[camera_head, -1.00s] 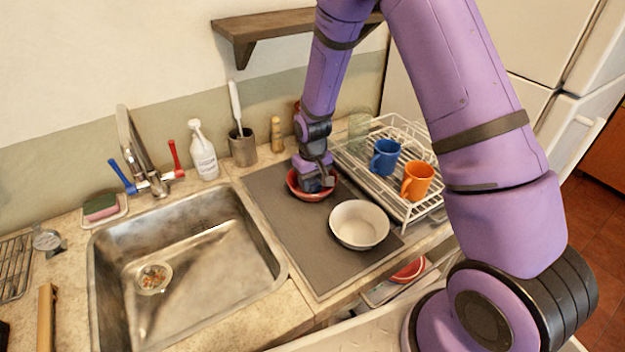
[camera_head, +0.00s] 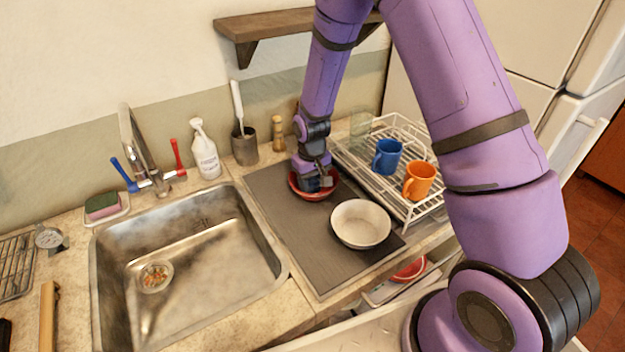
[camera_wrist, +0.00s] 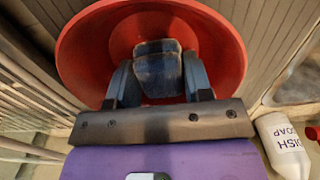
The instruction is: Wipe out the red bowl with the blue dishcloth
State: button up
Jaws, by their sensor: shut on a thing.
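The red bowl (camera_head: 314,198) stands upright on the grey drying mat (camera_head: 270,195), behind the white bowl. My gripper (camera_head: 318,182) points down into it. In the wrist view, my gripper (camera_wrist: 158,82) is shut on the bunched blue dishcloth (camera_wrist: 157,66), which sits between the two fingers, inside the red bowl (camera_wrist: 82,50). The cloth looks low in the bowl; I cannot tell how firmly it touches the surface. My gripper hides part of the bowl in the head view.
The white bowl (camera_head: 361,224) stands close in front. A dish rack (camera_head: 400,203) with a blue mug (camera_head: 387,157) and an orange mug (camera_head: 419,181) is at the right. The soap bottle (camera_head: 205,154), utensil pot (camera_head: 244,148) and sink (camera_head: 200,265) are to the left.

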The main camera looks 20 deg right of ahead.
jog(key=shift+s, duration=0.35)
jog(key=shift+s, duration=0.1)
jog(key=shift+d+r, duration=0.1)
jog(key=shift+d, duration=0.35)
jog(key=shift+w+d, duration=0.2)
jog(key=shift+w, duration=0.05)
jog(key=shift+w, duration=0.15)
jog(key=shift+w+a, duration=0.15)
jog(key=shift+w, duration=0.05)
jog(key=shift+a, duration=0.25)
jog(key=shift+s+a, duration=0.1)
jog(key=shift+a, duration=0.05)
